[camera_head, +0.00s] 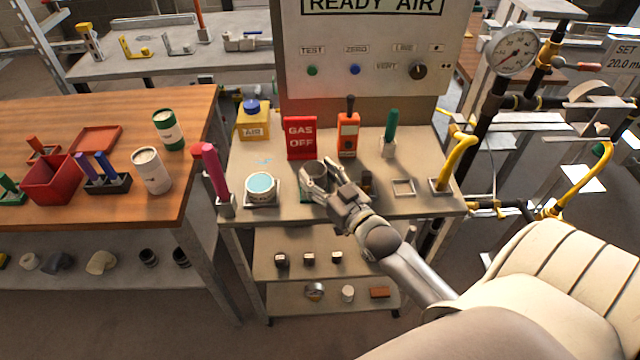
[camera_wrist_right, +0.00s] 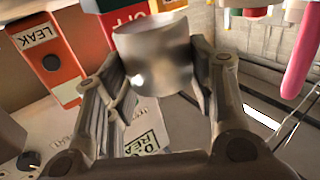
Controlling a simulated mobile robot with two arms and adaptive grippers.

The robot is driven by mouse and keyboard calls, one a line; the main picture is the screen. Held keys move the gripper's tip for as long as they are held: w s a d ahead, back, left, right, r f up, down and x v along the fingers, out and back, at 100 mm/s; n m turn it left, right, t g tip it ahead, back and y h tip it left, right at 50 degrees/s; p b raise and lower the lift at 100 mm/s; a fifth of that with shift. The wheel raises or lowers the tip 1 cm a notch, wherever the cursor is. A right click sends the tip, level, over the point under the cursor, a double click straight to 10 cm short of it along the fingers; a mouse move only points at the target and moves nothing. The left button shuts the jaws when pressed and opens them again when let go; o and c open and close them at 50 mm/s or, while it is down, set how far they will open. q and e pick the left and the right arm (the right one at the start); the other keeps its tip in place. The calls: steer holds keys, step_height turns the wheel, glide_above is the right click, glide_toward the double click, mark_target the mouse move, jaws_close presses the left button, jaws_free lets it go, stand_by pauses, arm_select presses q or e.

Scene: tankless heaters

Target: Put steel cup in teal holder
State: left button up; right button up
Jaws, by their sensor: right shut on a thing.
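The steel cup (camera_head: 314,170) is a grey metal cylinder above the small metal bench. It also shows in the right wrist view (camera_wrist_right: 155,57), between two fingers. My right gripper (camera_head: 318,182) is shut on the cup and partly hides it. A round white piece with a teal top (camera_head: 261,184) sits in a metal bracket to the left of the gripper; it looks like the teal holder, though I cannot be sure. A small teal patch (camera_head: 305,196) shows just under the gripper, mostly hidden. My left gripper is not in view.
A red GAS OFF block (camera_head: 301,137) and an orange device (camera_head: 348,134) stand behind the cup. A pink-handled tool (camera_head: 214,175) stands at the bench's left edge. An empty square bracket (camera_head: 403,188) and a yellow pipe (camera_head: 455,162) are at right.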

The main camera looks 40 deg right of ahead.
mark_target(320, 186)
steer(key=shift+f, duration=1.4)
steer(key=shift+f, duration=0.15)
steer(key=o, duration=1.1)
steer(key=shift+s, duration=0.15)
steer(key=s+b, duration=0.1)
steer(key=s, duration=1)
steer(key=shift+s+b, duration=0.3)
steer(key=shift+s, duration=0.1)
